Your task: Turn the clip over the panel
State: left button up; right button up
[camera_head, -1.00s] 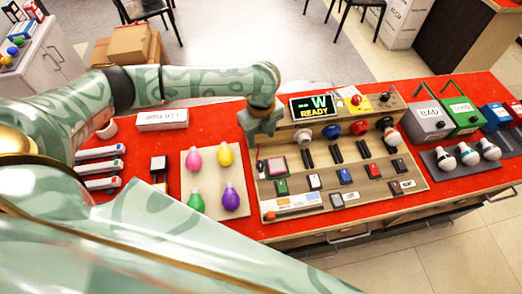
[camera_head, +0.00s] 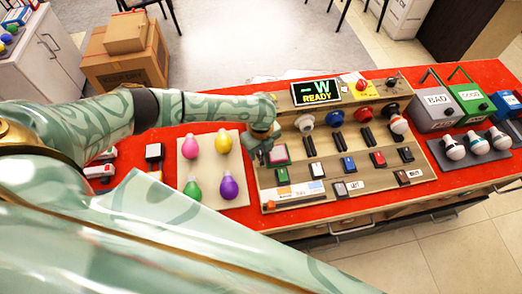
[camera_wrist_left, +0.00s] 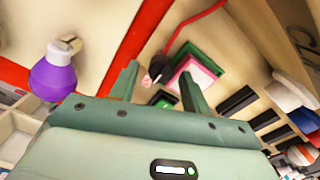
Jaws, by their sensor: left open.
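The beige panel (camera_head: 325,205) lies on the red table, with a lit display, bulbs and rows of small coloured blocks. A small dark and pinkish clip (camera_wrist_left: 157,70) sits at the end of a red lead, beside a pink pad in a green frame (camera_wrist_left: 193,75) on the panel. My left gripper (camera_head: 268,152) is low over the panel's left side. In the left wrist view its open fingers (camera_wrist_left: 160,88) stand on either side of the clip, apart from each other. I cannot tell if they touch the clip. The clip is too small to make out in the head view. My right gripper is not in view.
Pink, yellow, green and purple bulbs lie on a beige board (camera_head: 210,165) left of the panel. The display (camera_head: 316,92) reads "READY". Grey BAD (camera_head: 434,104) and green GOOD (camera_head: 470,100) boxes stand at the right, by a tray of white bulbs.

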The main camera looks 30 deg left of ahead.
pick_arm(q)
jog(key=shift+f, duration=0.1)
jog(key=c, duration=1)
